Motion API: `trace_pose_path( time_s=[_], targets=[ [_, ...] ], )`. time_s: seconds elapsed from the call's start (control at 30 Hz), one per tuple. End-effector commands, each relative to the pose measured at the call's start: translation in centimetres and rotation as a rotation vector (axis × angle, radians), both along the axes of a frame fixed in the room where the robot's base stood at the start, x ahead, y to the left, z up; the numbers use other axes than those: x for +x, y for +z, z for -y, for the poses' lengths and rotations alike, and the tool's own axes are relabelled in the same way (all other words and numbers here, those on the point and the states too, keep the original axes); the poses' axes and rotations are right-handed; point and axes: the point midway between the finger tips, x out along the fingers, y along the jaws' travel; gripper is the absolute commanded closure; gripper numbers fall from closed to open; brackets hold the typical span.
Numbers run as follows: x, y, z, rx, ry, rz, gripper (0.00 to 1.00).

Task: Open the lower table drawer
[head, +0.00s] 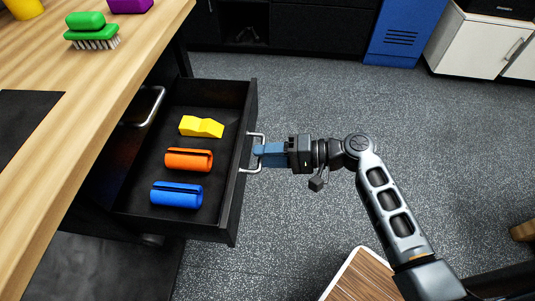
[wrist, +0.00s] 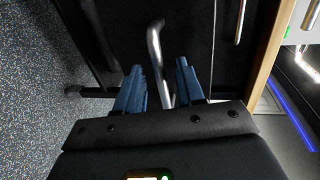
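The lower table drawer (head: 232,205) is black and stands pulled well out from under the wooden table. Its silver bar handle (head: 259,139) is on the front face and also shows in the wrist view (wrist: 155,45). My gripper (head: 262,151) is at this handle, reaching it from the right. In the wrist view my two blue fingers (wrist: 160,85) stand apart, one on each side of the handle bar, with a visible gap on the left. Exact contact at the tips is hard to tell.
Inside the drawer lie a yellow block (head: 201,127), an orange cylinder (head: 189,160) and a blue cylinder (head: 177,194). A second handle (head: 151,106) is under the tabletop (head: 110,100). A green brush (head: 90,33) stands on top. Speckled floor right of the drawer is open.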

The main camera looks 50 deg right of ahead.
Motion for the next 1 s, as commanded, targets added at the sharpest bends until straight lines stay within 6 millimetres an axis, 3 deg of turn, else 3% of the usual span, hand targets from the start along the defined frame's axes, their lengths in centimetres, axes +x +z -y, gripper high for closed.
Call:
trace_pose_path(
  time_s=[0.27,0.7,1.0],
  targets=[
    [-0.7,0.2,0.6,-0.001,-0.003,0.000,0.62],
    [-5.7,1.5,4.2,-0.001,-0.002,-0.001,0.62],
    [-6.2,1.6,4.5,0.000,0.000,0.000,0.62]
  ],
)
